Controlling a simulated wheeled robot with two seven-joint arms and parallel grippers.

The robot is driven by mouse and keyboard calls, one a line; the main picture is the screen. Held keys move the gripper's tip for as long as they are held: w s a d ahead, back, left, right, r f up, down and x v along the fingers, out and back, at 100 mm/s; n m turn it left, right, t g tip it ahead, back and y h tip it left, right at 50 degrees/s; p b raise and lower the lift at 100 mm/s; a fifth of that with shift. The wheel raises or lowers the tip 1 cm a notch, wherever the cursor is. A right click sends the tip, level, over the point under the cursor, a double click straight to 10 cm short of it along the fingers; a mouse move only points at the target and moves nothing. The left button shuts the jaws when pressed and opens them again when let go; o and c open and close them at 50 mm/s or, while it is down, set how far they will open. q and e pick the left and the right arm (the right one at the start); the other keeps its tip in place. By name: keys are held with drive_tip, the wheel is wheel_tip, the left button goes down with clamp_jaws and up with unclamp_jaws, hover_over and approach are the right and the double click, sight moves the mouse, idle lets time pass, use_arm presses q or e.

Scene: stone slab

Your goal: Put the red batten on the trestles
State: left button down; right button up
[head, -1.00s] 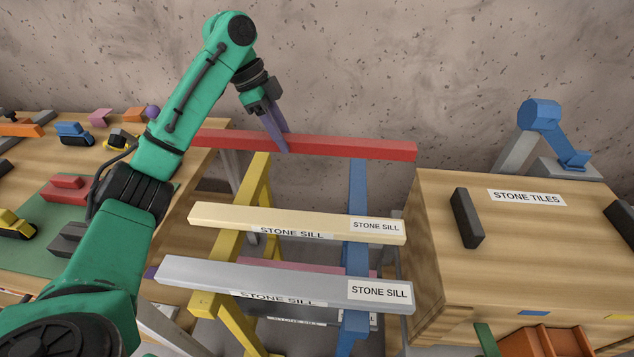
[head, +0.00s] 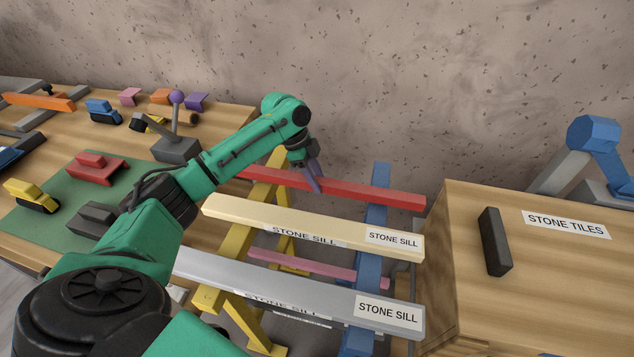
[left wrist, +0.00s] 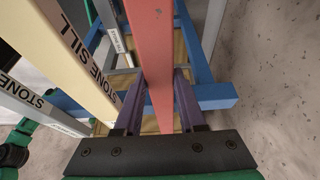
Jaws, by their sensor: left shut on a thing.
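The red batten (head: 345,187) lies across the far ends of the yellow trestle (head: 237,240) and the blue trestle (head: 381,172). I cannot tell whether it touches both. My left gripper (head: 316,180) is shut on the batten near its middle, with a purple finger down its side. In the left wrist view the batten (left wrist: 152,60) runs between both fingers (left wrist: 158,110), and the blue trestle (left wrist: 218,96) passes beneath it. The batten's left end is partly hidden by my arm. My right gripper is not in view.
A cream sill (head: 300,225) and a grey sill (head: 235,280) lie across the trestles nearer me. A pink bar (head: 320,266) sits lower between the trestles. A wooden crate (head: 470,220) labelled for stone tiles stands close on the right. A cluttered workbench (head: 45,245) is left.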

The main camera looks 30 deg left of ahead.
use_arm(q)
drive_tip(key=shift+w+f, duration=0.1)
drive_tip(key=shift+f, duration=0.75)
drive_tip(key=c, duration=0.7)
unclamp_jaws()
drive_tip(key=shift+o, duration=1)
drive_tip(key=v, duration=1.2)
drive_tip(key=shift+a+b, duration=0.1)
drive_tip(key=shift+b, duration=0.25)
